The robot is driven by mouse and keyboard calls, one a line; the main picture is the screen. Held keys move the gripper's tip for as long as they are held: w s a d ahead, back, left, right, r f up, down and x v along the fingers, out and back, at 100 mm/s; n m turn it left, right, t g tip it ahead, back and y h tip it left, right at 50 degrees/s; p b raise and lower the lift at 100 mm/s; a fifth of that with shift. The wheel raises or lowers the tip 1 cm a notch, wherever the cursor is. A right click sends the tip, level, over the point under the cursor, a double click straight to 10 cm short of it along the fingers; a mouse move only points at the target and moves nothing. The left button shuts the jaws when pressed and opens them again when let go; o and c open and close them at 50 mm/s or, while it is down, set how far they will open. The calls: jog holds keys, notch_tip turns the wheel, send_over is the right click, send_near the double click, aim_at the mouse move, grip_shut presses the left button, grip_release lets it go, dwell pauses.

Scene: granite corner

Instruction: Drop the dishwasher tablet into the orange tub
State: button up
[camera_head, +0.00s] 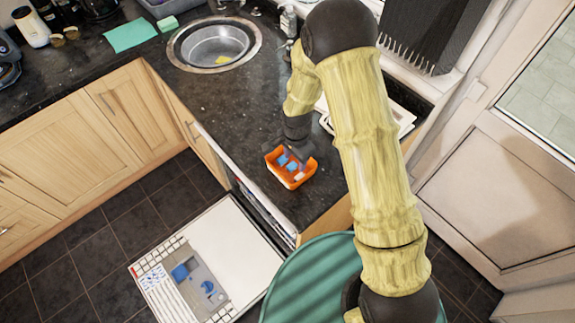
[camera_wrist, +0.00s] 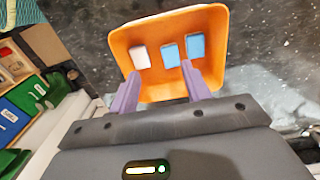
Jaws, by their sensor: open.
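The orange tub (camera_head: 291,179) stands on the dark counter near its front edge; it fills the upper middle of the wrist view (camera_wrist: 122,45). Inside it lie two blue tablets (camera_wrist: 170,56) (camera_wrist: 195,47) and one whitish-pink tablet (camera_wrist: 140,57), apart from each other. Which of them is the task's dishwasher tablet I cannot tell. My gripper (camera_wrist: 160,85) is open, with its two purple fingers at the tub's near side and their tips over the tub. Nothing shows between the fingers. In the head view my gripper (camera_head: 295,158) partly hides the tub.
A round metal sink (camera_head: 214,45) and a green cloth (camera_head: 131,34) are farther back on the counter. Below the counter edge, the dishwasher door (camera_head: 235,245) hangs open. A white rack (camera_head: 395,125) is behind my arm at right. Counter left of the tub is clear.

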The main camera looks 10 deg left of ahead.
notch_tip(320, 180, up, 17)
jog(key=b, duration=0.4)
jog(key=shift+r, duration=0.15)
dwell(0.4)
dwell(0.4)
jog(key=s+d+n+t, duration=0.1)
jog(key=s+d+n, duration=0.3)
jog(key=d, duration=0.5)
jog(key=s+d+n+t, duration=0.1)
jog(key=s+d+n, duration=0.3)
jog(key=d, duration=0.6)
jog(key=s, duration=0.2)
jog(key=shift+s+d+t, duration=0.3)
jog(key=shift+s, duration=0.1)
jog(key=shift+c, duration=0.2)
